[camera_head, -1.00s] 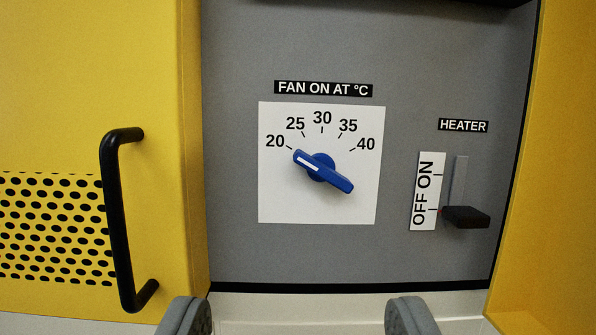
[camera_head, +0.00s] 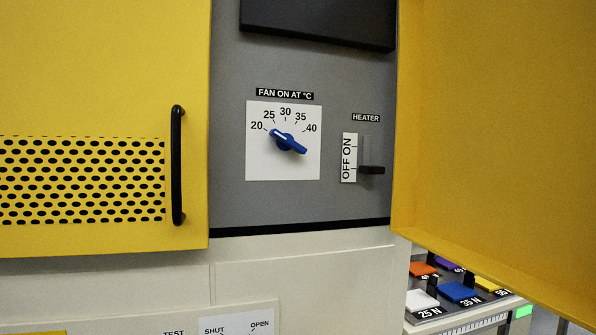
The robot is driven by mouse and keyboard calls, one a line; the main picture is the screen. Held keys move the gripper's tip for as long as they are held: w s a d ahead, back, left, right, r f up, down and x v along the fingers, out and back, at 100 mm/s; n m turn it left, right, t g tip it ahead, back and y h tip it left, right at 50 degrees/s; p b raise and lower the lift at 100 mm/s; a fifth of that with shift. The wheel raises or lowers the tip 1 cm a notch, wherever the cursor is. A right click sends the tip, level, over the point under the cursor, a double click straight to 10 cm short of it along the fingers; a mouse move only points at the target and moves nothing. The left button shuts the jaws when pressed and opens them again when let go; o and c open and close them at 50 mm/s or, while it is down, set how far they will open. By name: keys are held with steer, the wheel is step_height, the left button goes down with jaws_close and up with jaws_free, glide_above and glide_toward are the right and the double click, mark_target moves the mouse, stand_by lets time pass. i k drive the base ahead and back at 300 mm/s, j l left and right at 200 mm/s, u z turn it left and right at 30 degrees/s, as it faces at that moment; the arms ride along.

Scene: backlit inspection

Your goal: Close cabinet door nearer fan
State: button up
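The left yellow cabinet door (camera_head: 90,80) has a perforated panel and a black upright bar handle (camera_head: 177,165) near its right edge. It looks flush or nearly flush with the cabinet front; a small gap cannot be ruled out. The right yellow door (camera_head: 490,120) stands swung open, its inner face showing. Between them is the grey panel (camera_head: 225,150) with the blue fan dial (camera_head: 288,142), pointing near 20. The dial is closer to the left door than to the right one. My gripper is out of view.
A black heater lever (camera_head: 371,170) sits right of the dial, by OFF. A dark box (camera_head: 318,22) is above. Below is a pale cabinet base (camera_head: 300,285). A bench with coloured weight blocks (camera_head: 459,292) shows below the open right door.

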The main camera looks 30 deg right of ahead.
mark_target(494, 169)
steer(key=l+u, duration=0.1)
steer(key=u, duration=0.35)
steer(key=l+u, duration=0.1)
steer(key=u, duration=0.4)
steer(key=k+l+u, duration=0.1)
steer(key=u, duration=0.35)
steer(key=l+u, duration=0.1)
steer(key=u, duration=0.35)
steer(key=k+u, duration=0.1)
steer(key=u, duration=0.4)
steer(key=k+l+u, duration=0.15)
steer(key=k+u, duration=0.15)
steer(key=k, duration=0.2)
steer(key=k+z, duration=0.15)
steer(key=z, duration=0.2)
steer(key=k+z, duration=0.1)
steer(key=z, duration=0.25)
steer(key=k+z, duration=0.15)
steer(key=z, duration=0.2)
steer(key=k+z, duration=0.1)
steer(key=z, duration=0.3)
steer(key=k+z, duration=0.1)
steer(key=z, duration=0.25)
steer(key=k+z, duration=0.1)
steer(key=z, duration=0.3)
steer(key=k+l+z, duration=0.1)
steer(key=z, duration=0.25)
